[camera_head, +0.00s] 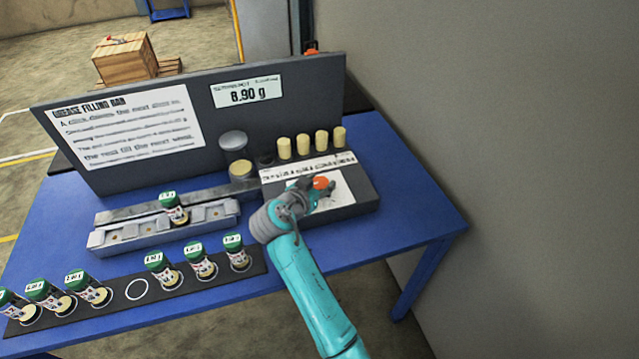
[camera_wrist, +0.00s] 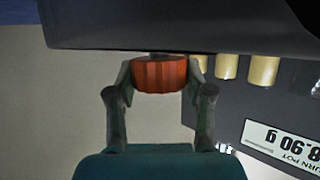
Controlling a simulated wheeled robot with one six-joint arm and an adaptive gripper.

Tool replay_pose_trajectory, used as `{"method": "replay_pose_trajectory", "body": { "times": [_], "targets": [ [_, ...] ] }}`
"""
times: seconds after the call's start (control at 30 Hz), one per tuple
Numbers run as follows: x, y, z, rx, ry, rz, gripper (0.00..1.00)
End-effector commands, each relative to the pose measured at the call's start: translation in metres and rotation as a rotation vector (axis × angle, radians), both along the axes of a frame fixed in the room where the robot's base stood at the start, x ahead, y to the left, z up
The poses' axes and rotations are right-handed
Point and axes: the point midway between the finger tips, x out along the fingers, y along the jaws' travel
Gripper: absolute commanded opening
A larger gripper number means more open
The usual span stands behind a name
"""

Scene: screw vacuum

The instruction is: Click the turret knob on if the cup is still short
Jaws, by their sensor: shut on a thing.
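The orange-red turret knob (camera_head: 321,183) sits on the dark dosing box (camera_head: 362,198) at the right of the bench. My gripper (camera_head: 312,188) is at the knob. In the wrist view my gripper (camera_wrist: 160,80) has a finger on each side of the ribbed knob (camera_wrist: 160,74) and is shut on it. A cup (camera_head: 172,208) with a green top and a white label stands in the grey rail (camera_head: 110,238). Its fill level cannot be made out. The display (camera_head: 247,92) on the panel reads 8.90 g.
Several similar cups, such as one at the right (camera_head: 237,252), stand on a black strip (camera_head: 190,290) along the front, with one empty ringed place (camera_head: 137,289). Several cream cylinders (camera_head: 302,145) stand behind the knob. A dark panel (camera_head: 225,135) with an instruction sheet (camera_head: 125,130) backs the blue bench (camera_head: 415,215).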

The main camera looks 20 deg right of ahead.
Motion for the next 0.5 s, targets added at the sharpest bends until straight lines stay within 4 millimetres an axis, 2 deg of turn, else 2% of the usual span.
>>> {"method": "replay_pose_trajectory", "body": {
  "times": [0.03, 0.07, 0.13, 0.5],
  "targets": [
    [-0.0004, 0.0003, -0.0020, 0.001, 0.003, 0.001, 0.17],
    [-0.0004, 0.0003, -0.0020, 0.001, 0.003, 0.001, 0.59],
    [-0.0004, 0.0002, -0.0018, 0.001, 0.003, 0.001, 0.76],
    [-0.0015, 0.0019, 0.0002, 0.000, 0.001, 0.001, 0.77]
  ]
}}
